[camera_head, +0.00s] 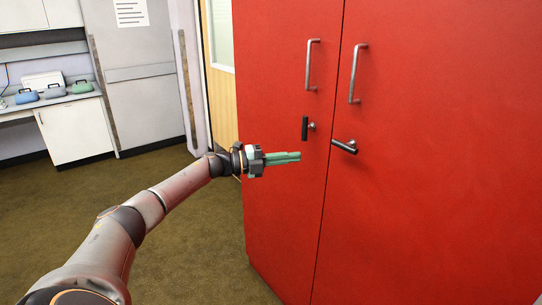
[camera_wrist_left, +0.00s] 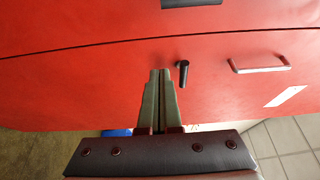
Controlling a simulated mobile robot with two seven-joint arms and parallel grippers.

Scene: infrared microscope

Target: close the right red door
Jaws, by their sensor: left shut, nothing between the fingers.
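The right red door (camera_head: 440,170) fills the right side of the head view. It has a long silver handle (camera_head: 353,75) and a dark lever (camera_head: 345,146). A narrow dark seam parts it from the left red door (camera_head: 285,215); the doors look nearly flush, and I cannot tell whether a small gap stays. My left gripper (camera_head: 299,156) is shut and empty, its green fingers in front of the left door, below that door's lever. In the left wrist view the gripper (camera_wrist_left: 161,72) points toward the seam, beside a dark lever (camera_wrist_left: 183,73). The right gripper is out of view.
The left door carries a silver handle (camera_head: 312,65) and a dark upright lever (camera_head: 305,128). A white counter (camera_head: 75,130) with small devices stands at the far left, beside a tall grey cabinet (camera_head: 135,85). The brown floor (camera_head: 185,230) in front is clear.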

